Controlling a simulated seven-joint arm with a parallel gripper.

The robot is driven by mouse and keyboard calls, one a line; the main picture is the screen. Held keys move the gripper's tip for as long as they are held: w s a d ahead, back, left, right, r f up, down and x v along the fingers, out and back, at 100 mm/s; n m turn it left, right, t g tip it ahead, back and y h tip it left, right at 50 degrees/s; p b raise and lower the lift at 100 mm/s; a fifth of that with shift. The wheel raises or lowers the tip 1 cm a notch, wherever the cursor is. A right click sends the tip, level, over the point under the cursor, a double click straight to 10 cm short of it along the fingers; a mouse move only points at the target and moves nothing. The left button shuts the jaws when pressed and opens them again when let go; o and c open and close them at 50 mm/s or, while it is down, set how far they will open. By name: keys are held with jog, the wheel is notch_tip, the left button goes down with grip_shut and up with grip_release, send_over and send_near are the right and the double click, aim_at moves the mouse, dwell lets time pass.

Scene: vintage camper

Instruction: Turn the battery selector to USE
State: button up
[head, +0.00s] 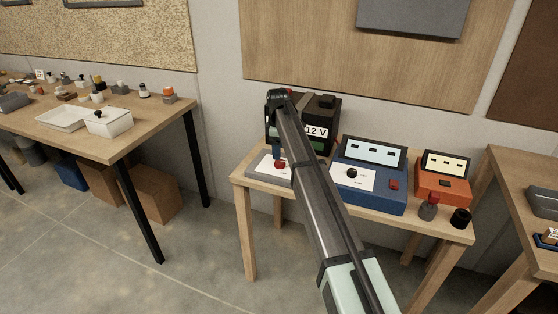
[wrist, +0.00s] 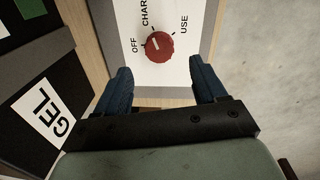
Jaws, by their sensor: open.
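The battery selector is a red knob (head: 280,164) on a pale panel (head: 262,168) at the left front of the small wooden table. In the wrist view the knob (wrist: 160,47) is ringed by the labels OFF, CHAR (cut off at the edge) and USE. In the head view my gripper (head: 277,150) is just above the knob, partly hidden by my arm.
A black 12 V battery (head: 316,145) stands directly behind the panel. A blue meter box (head: 370,195) and an orange one (head: 442,190) stand to the right, with red and black caps in front. A long cluttered table (head: 120,130) is at left.

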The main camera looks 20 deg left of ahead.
aim_at(279, 162)
jog(key=shift+w+f, duration=0.2)
jog(key=shift+f, duration=2.9)
jog(key=c, duration=1.1)
